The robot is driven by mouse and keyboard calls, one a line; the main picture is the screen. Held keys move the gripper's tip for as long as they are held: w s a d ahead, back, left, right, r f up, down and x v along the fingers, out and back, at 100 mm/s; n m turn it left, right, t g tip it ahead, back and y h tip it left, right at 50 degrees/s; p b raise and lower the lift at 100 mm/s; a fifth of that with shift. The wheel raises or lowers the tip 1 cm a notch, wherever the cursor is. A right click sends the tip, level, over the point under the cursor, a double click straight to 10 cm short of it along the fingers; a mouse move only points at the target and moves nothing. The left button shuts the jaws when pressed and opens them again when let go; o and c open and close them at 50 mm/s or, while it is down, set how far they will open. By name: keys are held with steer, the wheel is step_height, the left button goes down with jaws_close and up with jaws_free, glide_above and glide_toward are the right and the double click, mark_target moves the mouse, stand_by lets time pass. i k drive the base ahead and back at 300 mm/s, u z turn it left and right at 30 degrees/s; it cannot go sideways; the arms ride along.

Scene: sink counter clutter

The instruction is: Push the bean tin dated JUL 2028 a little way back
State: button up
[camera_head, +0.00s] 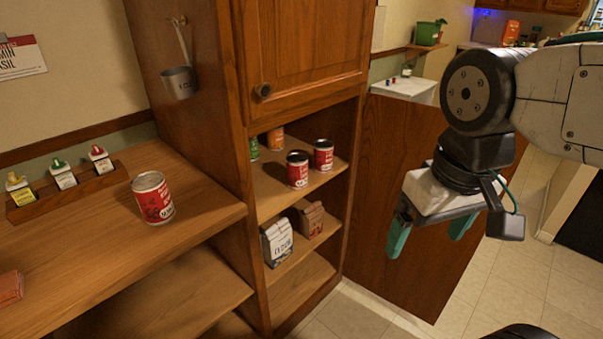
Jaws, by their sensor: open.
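A red tin with a silver lid (153,199) stands upright on the wooden counter at the left. Two more red tins stand upright on the upper shelf of the open cabinet: one nearer the front (297,170), one to its right (323,155). Any dates on the tins are too small to read, so I cannot tell which one is JUL 2028. My gripper (429,238) is open and empty, with teal fingers pointing down. In the picture it is to the right of the cabinet, apart from all the tins.
An orange tin (276,138) and a green tin (254,149) stand behind the shelf's red tins. Paper bags (277,242) (310,218) stand on the shelf below. A cabinet door (304,55) hangs above. A rack with small bottles (65,190) sits on the counter.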

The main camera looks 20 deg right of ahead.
mark_target(296, 163)
steer(key=z, duration=2.35)
steer(key=k, duration=0.1)
steer(key=u, duration=2.65)
steer(key=i, duration=0.5)
steer(key=u, duration=0.05)
